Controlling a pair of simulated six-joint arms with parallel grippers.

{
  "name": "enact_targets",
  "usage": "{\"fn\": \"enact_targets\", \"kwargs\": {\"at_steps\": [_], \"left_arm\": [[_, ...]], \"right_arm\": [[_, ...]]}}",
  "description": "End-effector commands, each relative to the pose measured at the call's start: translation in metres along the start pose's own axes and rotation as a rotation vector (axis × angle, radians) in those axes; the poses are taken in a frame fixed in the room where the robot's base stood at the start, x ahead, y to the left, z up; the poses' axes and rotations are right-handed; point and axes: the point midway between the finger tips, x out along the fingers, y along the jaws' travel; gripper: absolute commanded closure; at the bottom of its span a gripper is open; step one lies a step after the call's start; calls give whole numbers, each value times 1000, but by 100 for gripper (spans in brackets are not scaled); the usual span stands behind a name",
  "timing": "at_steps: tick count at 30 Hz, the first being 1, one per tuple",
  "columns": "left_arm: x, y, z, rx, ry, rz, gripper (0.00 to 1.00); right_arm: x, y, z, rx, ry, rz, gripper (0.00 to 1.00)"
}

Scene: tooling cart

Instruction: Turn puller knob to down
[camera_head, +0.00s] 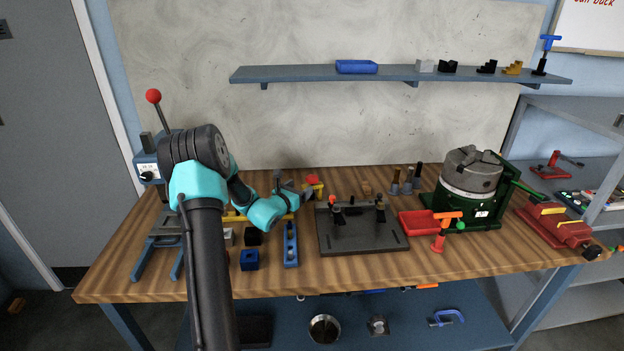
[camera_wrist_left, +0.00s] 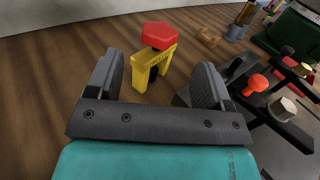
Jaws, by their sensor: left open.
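The puller is a small yellow frame (camera_wrist_left: 150,62) with a red, faceted knob (camera_wrist_left: 159,36) on top, standing on the wooden bench. In the head view the red knob (camera_head: 312,180) shows just past my left gripper (camera_head: 308,189). In the left wrist view my left gripper (camera_wrist_left: 160,64) is open, with its two dark fingers apart and nothing held. The puller appears between and beyond the fingers; I cannot tell how far the tips are from it. My right gripper is in neither view.
A blue slotted bar (camera_head: 290,244) and a blue block (camera_head: 249,260) lie in front. A red tray (camera_head: 416,223) and a green-based chuck (camera_head: 472,172) stand farther right. Bare wood borders the puller's left.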

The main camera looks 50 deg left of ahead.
Motion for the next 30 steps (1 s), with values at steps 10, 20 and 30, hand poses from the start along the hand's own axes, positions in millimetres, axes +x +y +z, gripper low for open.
{"fn": "enact_targets", "kwargs": {"at_steps": [10,20,30], "left_arm": [[60,-1,0,0,-1,-2,26],[87,0,0,0,-1,0,26],[87,0,0,0,0,0,34]], "right_arm": [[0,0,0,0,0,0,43],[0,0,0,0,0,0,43],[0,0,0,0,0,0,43]]}}
